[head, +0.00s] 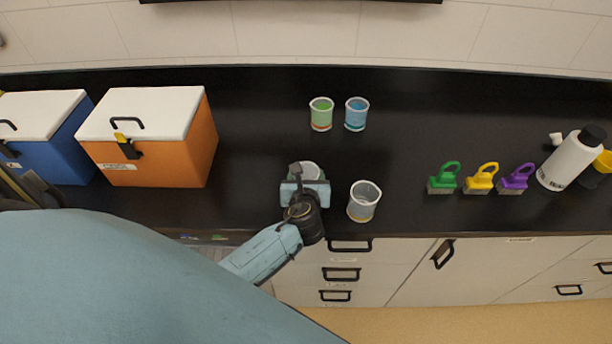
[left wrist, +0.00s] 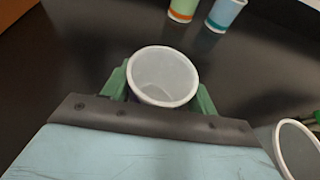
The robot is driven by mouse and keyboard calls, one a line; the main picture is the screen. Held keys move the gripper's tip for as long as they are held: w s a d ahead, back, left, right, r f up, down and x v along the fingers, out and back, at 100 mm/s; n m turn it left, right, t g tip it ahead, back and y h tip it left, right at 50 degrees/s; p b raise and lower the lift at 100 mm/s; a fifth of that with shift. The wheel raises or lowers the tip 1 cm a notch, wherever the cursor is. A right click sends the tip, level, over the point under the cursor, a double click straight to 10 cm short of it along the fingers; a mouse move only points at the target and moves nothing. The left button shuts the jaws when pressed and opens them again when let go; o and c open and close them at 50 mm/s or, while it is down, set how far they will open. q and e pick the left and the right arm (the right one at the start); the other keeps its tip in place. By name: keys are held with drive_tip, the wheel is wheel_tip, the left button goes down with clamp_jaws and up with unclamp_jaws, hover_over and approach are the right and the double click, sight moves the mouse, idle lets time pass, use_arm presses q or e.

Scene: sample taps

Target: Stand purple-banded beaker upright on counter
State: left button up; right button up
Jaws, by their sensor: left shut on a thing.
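My left gripper (head: 305,187) is over the counter's front part, shut around a clear beaker (head: 310,171). In the left wrist view, the beaker (left wrist: 163,76) sits between the green fingers, mouth up and looking empty and roughly upright. Its band is mostly hidden by the gripper; only a dark purplish trace shows low on its side. I cannot tell whether its base touches the black counter (head: 265,110). My right gripper is not in view.
Another clear beaker (head: 363,202) stands just right of my left gripper, near the front edge. Green (head: 321,113) and blue (head: 356,113) filled beakers stand behind. An orange cooler (head: 165,145) is left.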

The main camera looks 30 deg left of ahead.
use_arm(q)
drive_tip(key=o, duration=1)
drive_tip(key=shift+c, duration=0.2)
drive_tip(key=shift+r, duration=0.2)
drive_tip(key=p+v, duration=0.1)
drive_tip(key=v, duration=1.1)
drive_tip(key=shift+s, duration=0.1)
